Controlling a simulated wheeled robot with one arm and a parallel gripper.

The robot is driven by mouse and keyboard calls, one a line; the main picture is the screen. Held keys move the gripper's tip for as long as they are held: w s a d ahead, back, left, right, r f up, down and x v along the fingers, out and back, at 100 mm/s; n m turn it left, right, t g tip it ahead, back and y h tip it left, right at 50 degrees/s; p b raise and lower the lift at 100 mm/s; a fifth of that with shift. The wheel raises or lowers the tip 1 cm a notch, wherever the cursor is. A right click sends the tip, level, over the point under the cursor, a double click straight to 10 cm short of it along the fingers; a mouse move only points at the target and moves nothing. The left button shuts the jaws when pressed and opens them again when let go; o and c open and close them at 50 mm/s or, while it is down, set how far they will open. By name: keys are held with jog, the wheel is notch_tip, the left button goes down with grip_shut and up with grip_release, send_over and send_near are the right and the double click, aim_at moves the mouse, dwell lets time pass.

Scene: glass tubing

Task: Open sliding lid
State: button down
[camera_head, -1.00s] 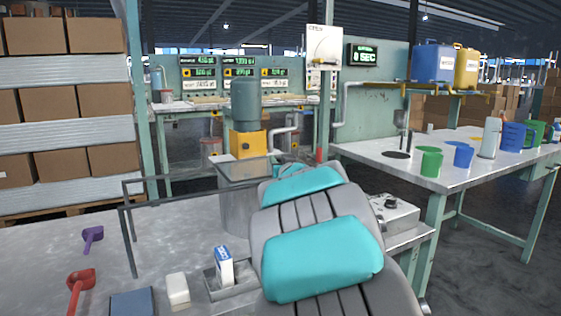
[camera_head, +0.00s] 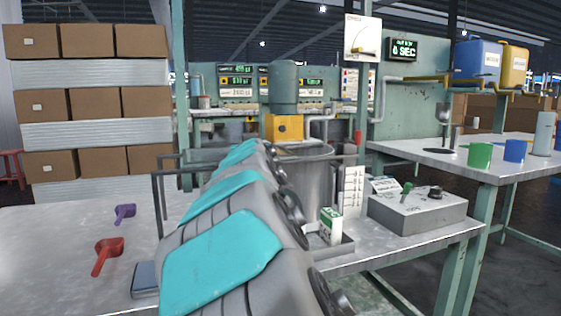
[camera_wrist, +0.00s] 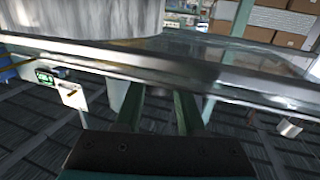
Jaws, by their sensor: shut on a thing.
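The lid (camera_wrist: 120,60) is a glass pane with a dark metal edge that crosses the wrist view. My gripper (camera_wrist: 158,95) is closed on this edge, with its two green fingers below the bar. A large grey metal drum (camera_wrist: 75,18) shows behind the lid edge at upper left. In the head view the drum (camera_head: 318,178) stands right of my arm, and the part of its rim that shows looks uncovered. A dark rail frame (camera_head: 158,195) stands left of my arm. My arm hides my gripper and most of the lid in the head view.
A red scoop (camera_head: 107,255), a purple scoop (camera_head: 124,213) and a blue-grey block (camera_head: 145,278) lie on the left of the metal table. A small carton (camera_head: 331,226) and a control box (camera_head: 416,210) sit to the right. Free tabletop lies at far left.

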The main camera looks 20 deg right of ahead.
jog(key=a+b, duration=0.1)
jog(key=a, duration=0.4)
jog(key=shift+f+b, duration=0.1)
jog(key=shift+b, duration=0.2)
jog(key=c, duration=0.5)
grip_release()
jog(key=shift+d, duration=0.1)
jog(key=shift+s, duration=0.1)
